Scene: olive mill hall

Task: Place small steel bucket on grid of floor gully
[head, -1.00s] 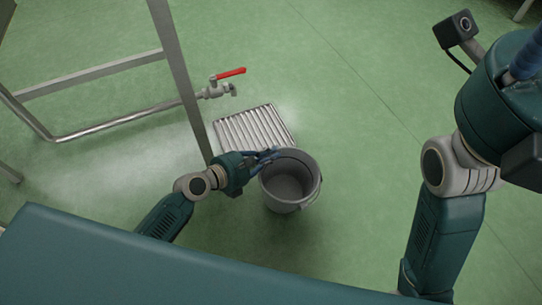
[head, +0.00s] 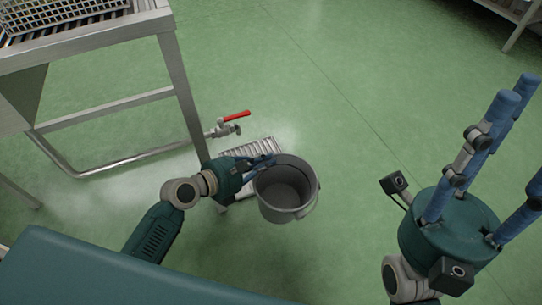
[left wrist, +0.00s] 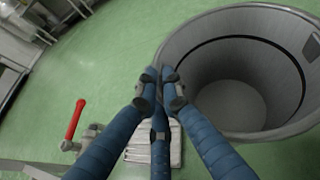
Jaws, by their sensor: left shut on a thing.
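The small steel bucket (head: 290,212) is grey, empty and roughly upright. My left gripper (head: 266,160) is shut on its rim at the left side. In the left wrist view the closed fingers (left wrist: 160,85) meet at the bucket's rim, and the bucket (left wrist: 240,75) fills the right. The floor gully's slatted steel grid (head: 262,147) shows behind the bucket and gripper, which hide much of it. Part of the grid (left wrist: 175,150) shows under the fingers in the left wrist view. The bucket's height above the floor is unclear. My right gripper (head: 505,150) is raised, open and empty.
A steel table frame (head: 183,95) stands at left with a wire basket (head: 70,12) on top. A tap with a red lever (head: 235,117) sits just behind the grid. The green floor to the right is clear.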

